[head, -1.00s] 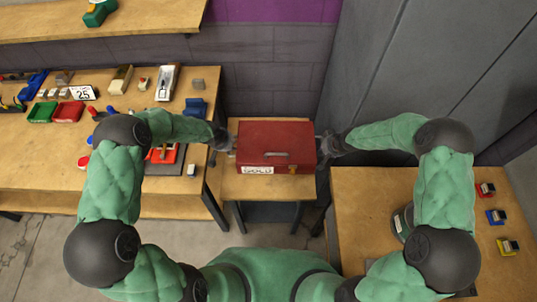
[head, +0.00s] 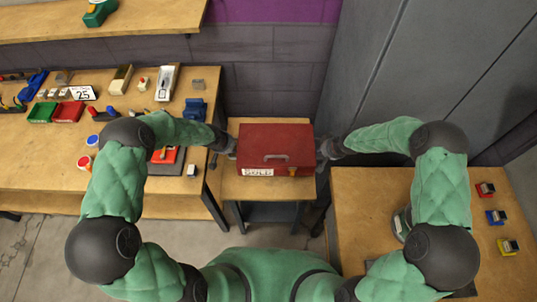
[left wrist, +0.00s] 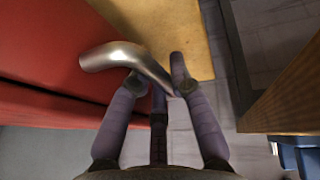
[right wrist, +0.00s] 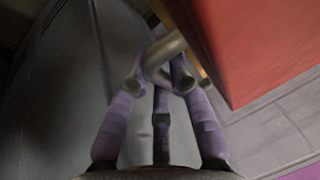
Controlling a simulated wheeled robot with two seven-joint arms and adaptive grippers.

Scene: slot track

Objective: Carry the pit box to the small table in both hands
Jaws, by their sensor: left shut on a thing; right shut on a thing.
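The pit box is a red box (head: 275,140) with a lid handle and a white label reading GOLD. It is over the small table (head: 245,188) in the head view; I cannot tell whether it touches the top. My left gripper (head: 231,144) is at the box's left side, shut on a metal side handle (left wrist: 122,56), as the left wrist view shows. My right gripper (head: 322,148) is at the right side, shut on the other metal handle (right wrist: 163,50). The red box wall also shows in the right wrist view (right wrist: 255,45).
A long workbench (head: 50,170) with bins and tools stands at the left, close to the small table. Another wooden table (head: 365,205) with several small coloured items is at the right. A grey wall panel (head: 370,70) rises behind my right arm.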

